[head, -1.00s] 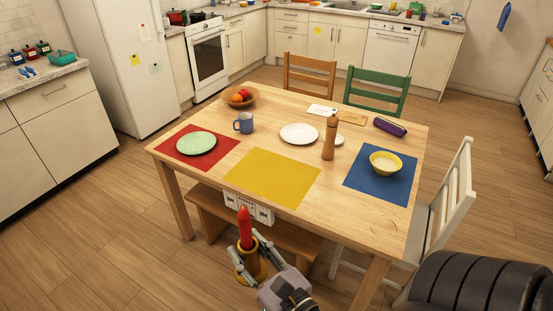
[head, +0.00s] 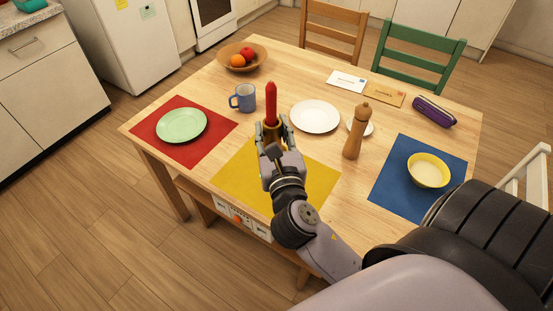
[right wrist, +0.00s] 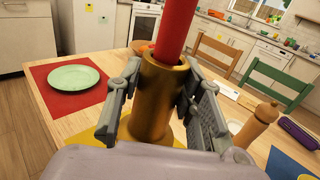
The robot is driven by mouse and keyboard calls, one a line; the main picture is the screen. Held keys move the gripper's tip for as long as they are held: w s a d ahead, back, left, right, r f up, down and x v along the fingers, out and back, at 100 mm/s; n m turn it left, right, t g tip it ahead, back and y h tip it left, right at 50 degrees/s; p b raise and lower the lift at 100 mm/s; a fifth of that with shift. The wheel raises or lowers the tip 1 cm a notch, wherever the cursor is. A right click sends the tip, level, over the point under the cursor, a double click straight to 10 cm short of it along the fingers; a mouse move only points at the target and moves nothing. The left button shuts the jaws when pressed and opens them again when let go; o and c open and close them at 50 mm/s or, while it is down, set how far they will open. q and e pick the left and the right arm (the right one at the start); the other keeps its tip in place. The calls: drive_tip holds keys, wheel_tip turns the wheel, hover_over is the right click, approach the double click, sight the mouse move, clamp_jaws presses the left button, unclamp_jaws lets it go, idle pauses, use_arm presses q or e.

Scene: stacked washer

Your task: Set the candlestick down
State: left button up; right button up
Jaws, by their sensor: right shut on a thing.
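The candlestick (right wrist: 155,103) is a brass-coloured holder with a red candle (head: 271,104) standing upright in it. My right gripper (head: 271,133) is shut on the candlestick, with a finger on each side of the holder in the right wrist view. In the head view it is over the wooden table (head: 303,87), around the far part of the yellow placemat (head: 312,186). The candlestick's base is hidden by the gripper, so I cannot tell whether it touches the mat. My left gripper is not in view.
A blue mug (head: 244,98) and a white plate (head: 315,116) stand close by. A pepper mill (head: 355,132) is to the right. A green plate (head: 182,125) lies on the red mat (head: 199,152), and a yellow bowl (head: 429,170) on the blue mat (head: 391,190).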

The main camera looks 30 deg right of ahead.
drive_tip(key=w+d+f+m+g+h+b, duration=0.1)
drive_tip(key=w+d+m+g+h+b, duration=0.25)
drive_tip(key=w+d+h, duration=0.2)
drive_tip(key=shift+m, duration=0.35)
drive_tip(key=f+b, duration=0.1)
drive_tip(key=f, duration=0.5)
drive_tip(key=f+b, duration=0.2)
drive_tip(key=f, duration=0.5)
drive_tip(key=w+f+b, duration=0.1)
drive_tip(key=f+b, duration=0.1)
drive_tip(key=f, duration=0.5)
drive_tip(key=shift+f, duration=0.15)
drive_tip(key=o, duration=0.8)
drive_tip(key=shift+f, duration=0.15)
drive_tip(key=o, duration=0.5)
